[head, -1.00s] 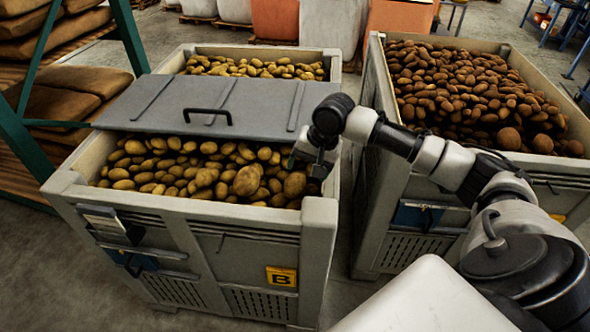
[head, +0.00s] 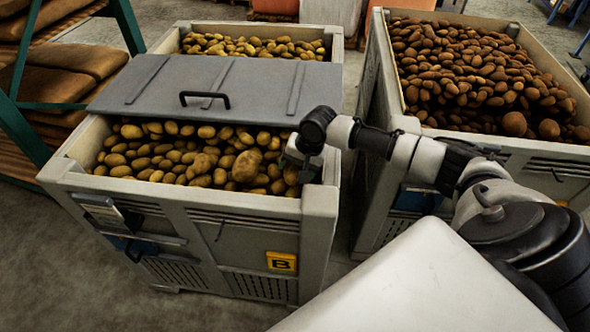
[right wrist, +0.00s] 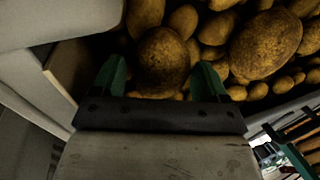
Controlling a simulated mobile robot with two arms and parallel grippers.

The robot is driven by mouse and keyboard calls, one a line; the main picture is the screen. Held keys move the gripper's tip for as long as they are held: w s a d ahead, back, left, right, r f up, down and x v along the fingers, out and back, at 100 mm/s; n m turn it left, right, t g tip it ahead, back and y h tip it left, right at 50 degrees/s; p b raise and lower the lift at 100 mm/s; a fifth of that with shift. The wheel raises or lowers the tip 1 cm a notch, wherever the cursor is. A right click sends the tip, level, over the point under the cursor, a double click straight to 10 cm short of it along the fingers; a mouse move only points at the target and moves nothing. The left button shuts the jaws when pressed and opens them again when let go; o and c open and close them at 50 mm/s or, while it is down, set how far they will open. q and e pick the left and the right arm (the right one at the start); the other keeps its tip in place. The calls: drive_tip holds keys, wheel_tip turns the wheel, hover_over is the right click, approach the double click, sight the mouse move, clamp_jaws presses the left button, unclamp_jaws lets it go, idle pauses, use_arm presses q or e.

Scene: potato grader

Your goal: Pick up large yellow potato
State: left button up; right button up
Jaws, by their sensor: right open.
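Yellow potatoes fill the front opening of the grey bin marked B (head: 210,225). Two large ones stand out at its right end: one (head: 246,166) more to the left, and one (head: 292,176) close by my right gripper (head: 303,165). In the right wrist view, my right gripper (right wrist: 160,80) is open, its two green fingers apart. A large round potato (right wrist: 162,55) shows between and beyond the fingertips; I cannot tell whether they touch it. A bigger potato (right wrist: 265,45) lies to its right. My left gripper is not in view.
A grey lid (head: 215,85) with a black handle covers the middle of the bin. The bin's right wall (head: 322,190) is close to my right gripper. A second bin (head: 440,140) with brown potatoes stands to the right. A sack rack (head: 60,75) stands at left.

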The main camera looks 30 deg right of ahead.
drive_tip(key=shift+w+a+f, duration=0.1)
drive_tip(key=shift+w+f, duration=0.05)
drive_tip(key=shift+f, duration=0.4)
drive_tip(key=c, duration=0.7)
drive_tip(key=shift+c, duration=0.4)
drive_tip(key=shift+r, duration=0.15)
